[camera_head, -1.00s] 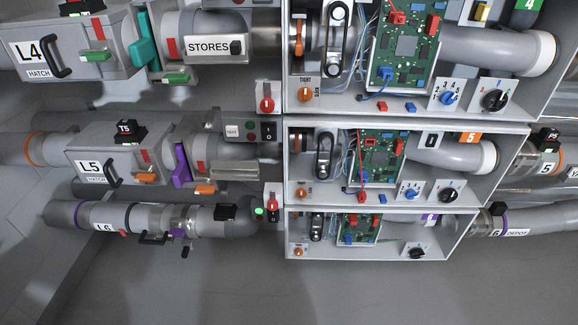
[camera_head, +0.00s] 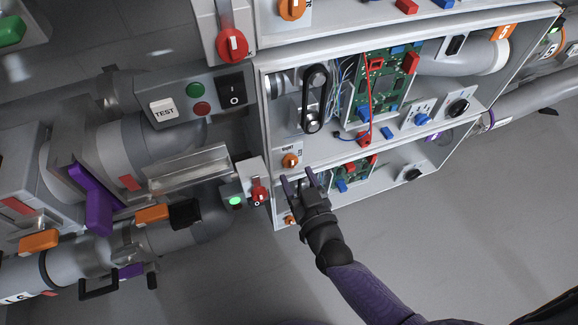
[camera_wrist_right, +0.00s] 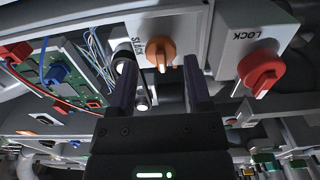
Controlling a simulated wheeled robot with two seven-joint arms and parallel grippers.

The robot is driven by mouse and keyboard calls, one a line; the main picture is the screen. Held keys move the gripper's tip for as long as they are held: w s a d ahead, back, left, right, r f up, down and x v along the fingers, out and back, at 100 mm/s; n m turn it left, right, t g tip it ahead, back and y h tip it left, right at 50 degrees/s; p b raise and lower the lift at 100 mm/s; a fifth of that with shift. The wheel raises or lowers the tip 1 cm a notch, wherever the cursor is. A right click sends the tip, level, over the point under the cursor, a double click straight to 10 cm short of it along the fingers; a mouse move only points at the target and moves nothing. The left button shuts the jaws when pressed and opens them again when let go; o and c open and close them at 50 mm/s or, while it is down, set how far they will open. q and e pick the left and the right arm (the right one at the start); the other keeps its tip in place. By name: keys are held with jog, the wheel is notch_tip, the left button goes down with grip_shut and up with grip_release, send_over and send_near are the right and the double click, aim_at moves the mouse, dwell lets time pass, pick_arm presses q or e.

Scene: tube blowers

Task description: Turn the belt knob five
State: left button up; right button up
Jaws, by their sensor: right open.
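The belt knob five (camera_head: 290,160) is a small orange knob on a white plate at the lower left corner of the middle cabinet. In the right wrist view the orange knob (camera_wrist_right: 160,50) shows between the fingertips, beside the word SLACK. My right gripper (camera_head: 298,177) is open and empty, its two dark fingers pointing up just below the knob in the head view. I see no contact between the fingers and the knob. My left gripper is not in view.
A red LOCK knob (camera_wrist_right: 262,70) on a white box stands close beside the orange knob; it also shows in the head view (camera_head: 258,192). Another orange knob (camera_head: 290,220) sits lower, partly behind my gripper. A red wire (camera_head: 370,90) hangs across the circuit board. Floor at lower right is clear.

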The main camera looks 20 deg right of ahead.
jog(key=w, duration=0.2)
jog(key=shift+w+f+b, duration=0.15)
jog(key=shift+w+b, duration=0.15)
jog(key=shift+b, duration=0.1)
jog(key=shift+w, duration=0.25)
jog(key=shift+c, duration=1.8)
grip_shut()
